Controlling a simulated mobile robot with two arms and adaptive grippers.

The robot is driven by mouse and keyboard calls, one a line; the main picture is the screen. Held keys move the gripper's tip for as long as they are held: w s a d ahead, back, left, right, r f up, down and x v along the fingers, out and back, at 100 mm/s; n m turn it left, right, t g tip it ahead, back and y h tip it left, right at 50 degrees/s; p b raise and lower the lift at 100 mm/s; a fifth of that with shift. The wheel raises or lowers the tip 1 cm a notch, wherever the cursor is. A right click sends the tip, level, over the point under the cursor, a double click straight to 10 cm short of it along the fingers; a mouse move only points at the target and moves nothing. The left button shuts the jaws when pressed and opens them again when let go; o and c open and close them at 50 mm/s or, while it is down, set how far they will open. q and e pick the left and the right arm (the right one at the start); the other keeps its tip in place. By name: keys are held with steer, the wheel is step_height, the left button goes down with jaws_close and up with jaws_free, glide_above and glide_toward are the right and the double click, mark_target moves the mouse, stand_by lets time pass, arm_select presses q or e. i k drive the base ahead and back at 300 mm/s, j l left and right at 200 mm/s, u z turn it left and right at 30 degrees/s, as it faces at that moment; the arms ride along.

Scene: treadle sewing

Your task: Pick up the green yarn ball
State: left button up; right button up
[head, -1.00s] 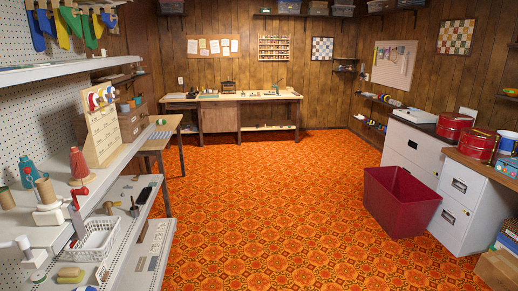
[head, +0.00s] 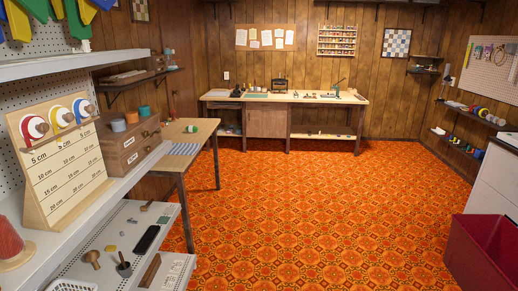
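I cannot make out a green yarn ball for certain. A small green item (head: 191,128) lies on the wooden side table (head: 196,137) at the left; it is too small to tell what it is. Small coloured round items (head: 482,113) sit on a wall shelf at the right, also too small to tell apart as yarn or spools. Neither of my grippers is in view.
A grey shelf unit (head: 150,178) with a measuring board (head: 62,160) and drawer boxes (head: 130,150) lines the left. A dark red bin (head: 478,262) and white cabinet (head: 497,182) stand right. A workbench (head: 267,122) stands at the back. The orange patterned floor (head: 300,215) between is clear.

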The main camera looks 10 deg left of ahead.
mark_target(191, 128)
steer(key=i, duration=0.85)
steer(key=i+u, duration=0.1)
steer(key=i, duration=1.6)
steer(key=i+l+u, duration=0.1)
steer(key=i, duration=0.75)
steer(key=i+l, duration=0.15)
steer(key=i, duration=0.7)
